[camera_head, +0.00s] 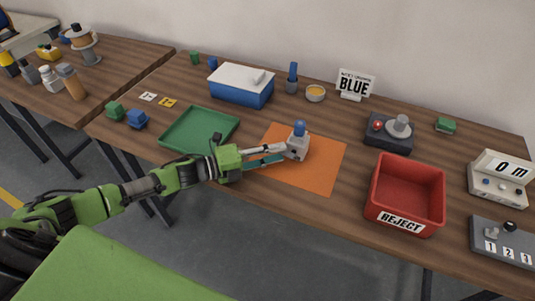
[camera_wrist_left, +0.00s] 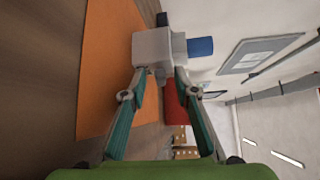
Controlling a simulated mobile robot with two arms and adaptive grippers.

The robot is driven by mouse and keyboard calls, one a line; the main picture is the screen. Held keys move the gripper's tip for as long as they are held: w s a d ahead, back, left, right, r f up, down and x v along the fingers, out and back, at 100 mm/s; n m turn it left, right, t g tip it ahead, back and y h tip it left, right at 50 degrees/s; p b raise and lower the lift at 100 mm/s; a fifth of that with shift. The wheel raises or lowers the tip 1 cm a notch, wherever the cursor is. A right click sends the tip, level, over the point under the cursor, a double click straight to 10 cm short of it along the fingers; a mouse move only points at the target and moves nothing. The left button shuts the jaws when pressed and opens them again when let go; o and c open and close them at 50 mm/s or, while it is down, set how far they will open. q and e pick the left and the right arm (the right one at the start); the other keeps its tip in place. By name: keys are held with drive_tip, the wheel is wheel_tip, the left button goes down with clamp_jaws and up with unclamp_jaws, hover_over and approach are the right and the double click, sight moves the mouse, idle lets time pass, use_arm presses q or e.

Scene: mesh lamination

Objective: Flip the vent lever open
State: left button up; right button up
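A small white-grey block (camera_head: 298,146) with a blue knob (camera_head: 299,128) on top stands upright on the orange mat (camera_head: 318,170). My left gripper (camera_head: 284,153) reaches it from the left, its fingertips at the block's near side. In the left wrist view the block (camera_wrist_left: 153,47) appears on its side, with the blue knob (camera_wrist_left: 200,47) pointing right. There the left gripper's fingertips (camera_wrist_left: 161,76) are apart, with a small grey part (camera_wrist_left: 160,74) of the block between them. I cannot tell whether they touch it, or whether this part is the vent lever. My right gripper is not in view.
A green tray (camera_head: 170,145) lies left of the mat, behind my left arm. A red REJECT bin (camera_head: 407,190) stands to the right. A blue-and-white box (camera_head: 242,84) and a sign reading BLUE (camera_head: 355,84) stand behind. A dark device (camera_head: 388,139) sits back right.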

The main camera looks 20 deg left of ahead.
use_arm(q)
drive_tip(key=v, duration=1.2)
drive_tip(key=shift+f, duration=0.1)
